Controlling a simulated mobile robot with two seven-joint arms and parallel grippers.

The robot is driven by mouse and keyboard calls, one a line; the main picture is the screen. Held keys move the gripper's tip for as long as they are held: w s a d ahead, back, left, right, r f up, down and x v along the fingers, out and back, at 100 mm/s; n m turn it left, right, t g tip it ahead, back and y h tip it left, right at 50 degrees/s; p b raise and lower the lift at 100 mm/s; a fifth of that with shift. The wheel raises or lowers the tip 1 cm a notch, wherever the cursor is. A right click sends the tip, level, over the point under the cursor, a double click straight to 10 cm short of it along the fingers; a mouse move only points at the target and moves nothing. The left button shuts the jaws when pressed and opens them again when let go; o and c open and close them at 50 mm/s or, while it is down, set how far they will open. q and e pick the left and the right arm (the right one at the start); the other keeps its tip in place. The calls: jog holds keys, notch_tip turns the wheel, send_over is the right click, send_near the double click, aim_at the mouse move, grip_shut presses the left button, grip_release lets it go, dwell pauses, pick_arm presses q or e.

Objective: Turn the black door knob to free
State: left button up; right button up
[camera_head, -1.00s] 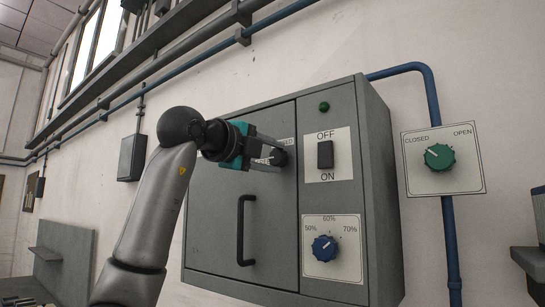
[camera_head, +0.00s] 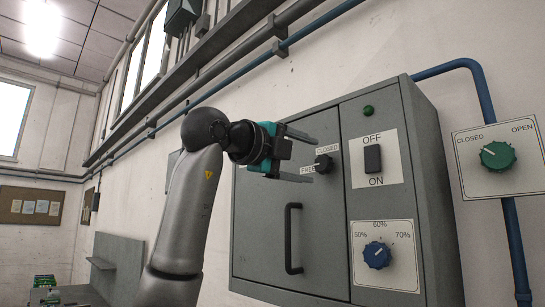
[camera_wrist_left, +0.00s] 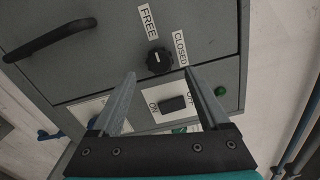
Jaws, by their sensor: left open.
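The black door knob (camera_head: 324,164) sits on the grey cabinet door, with a CLOSED label above it and a FREE label to its left. It also shows in the left wrist view (camera_wrist_left: 159,61), just beyond the fingertips. Its small white mark seems to point toward FREE. My left gripper (camera_head: 312,159) is open and empty. Its two fingers point at the door from the left and stand apart from the knob. The fingers also show in the left wrist view (camera_wrist_left: 160,73). My right gripper is not in view.
A vertical black handle (camera_head: 292,238) is below the knob. To the right are an OFF/ON switch (camera_head: 373,158), a blue dial (camera_head: 376,255), a green lamp (camera_head: 368,110) and a green wall knob (camera_head: 497,155). Blue pipes run along the wall. Free space lies left of the cabinet.

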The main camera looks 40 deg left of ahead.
pick_arm(q)
jog(key=s+b, duration=0.2)
jog(key=s, duration=0.9)
jog(key=shift+a, duration=0.45)
